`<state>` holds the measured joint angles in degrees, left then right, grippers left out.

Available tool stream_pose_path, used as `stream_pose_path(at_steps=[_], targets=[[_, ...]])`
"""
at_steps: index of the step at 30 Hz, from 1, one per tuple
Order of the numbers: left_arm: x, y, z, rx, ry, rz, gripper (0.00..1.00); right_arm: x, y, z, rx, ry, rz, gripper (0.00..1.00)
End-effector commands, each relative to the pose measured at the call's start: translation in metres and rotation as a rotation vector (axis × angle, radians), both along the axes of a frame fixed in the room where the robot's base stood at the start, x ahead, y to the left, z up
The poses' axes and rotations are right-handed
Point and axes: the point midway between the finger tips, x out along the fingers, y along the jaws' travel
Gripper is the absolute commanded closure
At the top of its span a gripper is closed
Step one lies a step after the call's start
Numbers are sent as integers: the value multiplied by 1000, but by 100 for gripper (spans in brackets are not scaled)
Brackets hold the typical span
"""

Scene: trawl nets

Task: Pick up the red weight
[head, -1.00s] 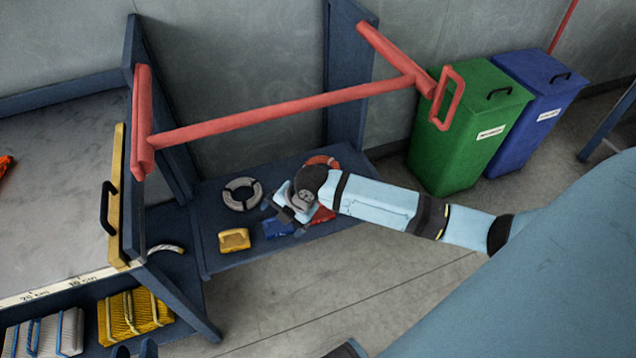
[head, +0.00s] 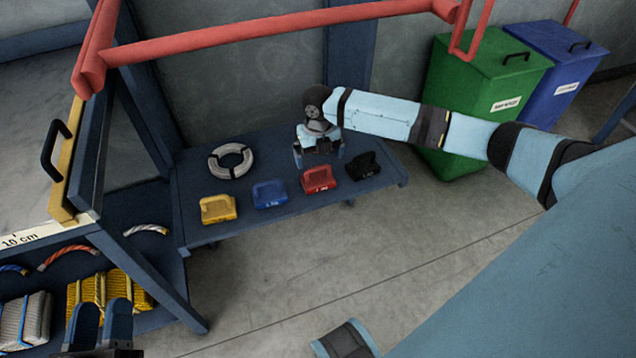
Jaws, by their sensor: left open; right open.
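The red weight (head: 319,179) sits upright on the low dark-blue shelf (head: 215,236), between a blue weight (head: 268,194) and a black weight (head: 362,165). All have a handle on top. My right gripper (head: 318,157) points down just behind the red weight in the picture, open and empty. I cannot tell its exact height above the shelf. My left gripper (head: 101,309) is at the bottom left corner, open, with its two dark fingers pointing up in the picture.
A yellow weight (head: 217,208) and a grey-white ring (head: 230,160) are on the same shelf. A red bar (head: 280,37) crosses above. Green (head: 485,90) and blue (head: 560,60) bins stand at the back right. The floor in front is clear.

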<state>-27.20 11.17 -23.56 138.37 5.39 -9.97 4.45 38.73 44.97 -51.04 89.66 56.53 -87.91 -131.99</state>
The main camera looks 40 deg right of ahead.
Motion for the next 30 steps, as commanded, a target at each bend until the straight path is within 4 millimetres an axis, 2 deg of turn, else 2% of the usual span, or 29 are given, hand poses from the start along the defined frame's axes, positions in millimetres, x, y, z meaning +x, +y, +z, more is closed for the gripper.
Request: stream_pose_path(at_steps=[1, 6, 12, 15, 25, 30], targets=[[-1, -1, 2, -9, -15, -4, 57, 0, 0, -8, 1, 0, 0, 0], [-1, -3, 5, -24, -34, -12, 57, 1, 0, -18, 0, -1, -1, 0], [1, -5, -22, 5, 32, -32, 57, 2, 0, -50, 1, -1, -1, 0], [2, -6, -28, 19, 59, -40, 57, 2, 0, -61, 1, -1, -2, 0], [2, -6, -31, 27, 76, -45, 57, 2, -1, -65, -1, -2, -1, 0], [2, -6, -31, 27, 76, -45, 57, 2, -1, -65, -1, -2, -1, 39]])
